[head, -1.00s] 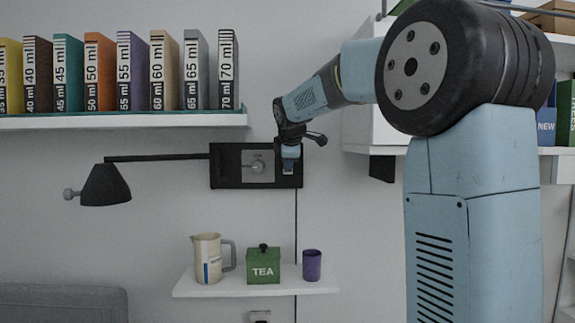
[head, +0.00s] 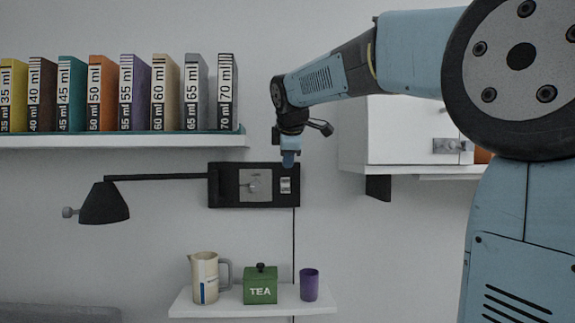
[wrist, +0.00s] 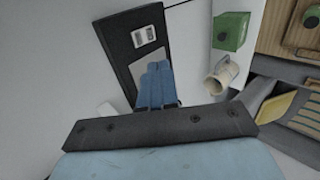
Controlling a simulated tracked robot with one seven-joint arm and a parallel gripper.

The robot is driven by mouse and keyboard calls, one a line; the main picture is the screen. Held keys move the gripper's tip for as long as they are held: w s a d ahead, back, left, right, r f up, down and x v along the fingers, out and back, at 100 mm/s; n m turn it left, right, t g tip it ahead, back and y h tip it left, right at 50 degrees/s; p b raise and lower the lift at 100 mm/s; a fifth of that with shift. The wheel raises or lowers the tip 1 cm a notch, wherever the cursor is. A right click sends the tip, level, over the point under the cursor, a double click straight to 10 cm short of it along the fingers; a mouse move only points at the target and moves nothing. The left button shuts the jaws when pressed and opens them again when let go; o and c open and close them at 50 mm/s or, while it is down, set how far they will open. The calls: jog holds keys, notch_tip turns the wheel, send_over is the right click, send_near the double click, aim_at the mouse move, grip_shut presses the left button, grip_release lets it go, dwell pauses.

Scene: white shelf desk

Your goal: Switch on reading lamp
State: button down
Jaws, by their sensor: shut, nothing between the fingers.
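The reading lamp (head: 104,203) is a black wall lamp with a conical shade on a horizontal arm. Its arm joins a black wall plate (head: 220,186) with a grey panel bearing a round knob (head: 254,187) and a small pale switch (head: 285,186) to the right. My gripper (head: 288,160) is shut and empty, pointing down at the plate's upper edge just above the switch. In the wrist view, the shut blue fingers (wrist: 157,84) cover part of the grey panel, and the switch (wrist: 144,36) shows beyond them. I cannot tell whether the fingers touch the plate. The shade looks unlit.
A shelf (head: 120,140) with several labelled books is at upper left. A lower shelf (head: 240,309) holds a pitcher (head: 205,277), a green TEA box (head: 260,285) and a purple cup (head: 309,285). A white cabinet (head: 400,130) is at right, behind my arm.

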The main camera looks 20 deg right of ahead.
aim_at(285, 185)
dwell(0.3)
jog(key=shift+w+d+r+g+y, duration=0.15)
jog(key=shift+w+r+g, duration=0.15)
jog(key=shift+w+g, duration=0.5)
jog(key=shift+w+d+r+g+y, duration=0.2)
jog(key=shift+w+r+g, duration=0.15)
jog(key=shift+w+g, duration=0.5)
jog(key=shift+w+d+r+g+y, duration=0.15)
jog(key=shift+w+r+g, duration=0.25)
jog(key=shift+g, duration=0.65)
jog(key=shift+w, duration=0.15)
jog(key=shift+f, duration=0.2)
jog(key=w+d+f, duration=0.1)
jog(key=w+f, duration=0.6)
jog(key=f, duration=0.2)
jog(key=shift+d+f, duration=0.2)
jog(key=shift+f, duration=0.15)
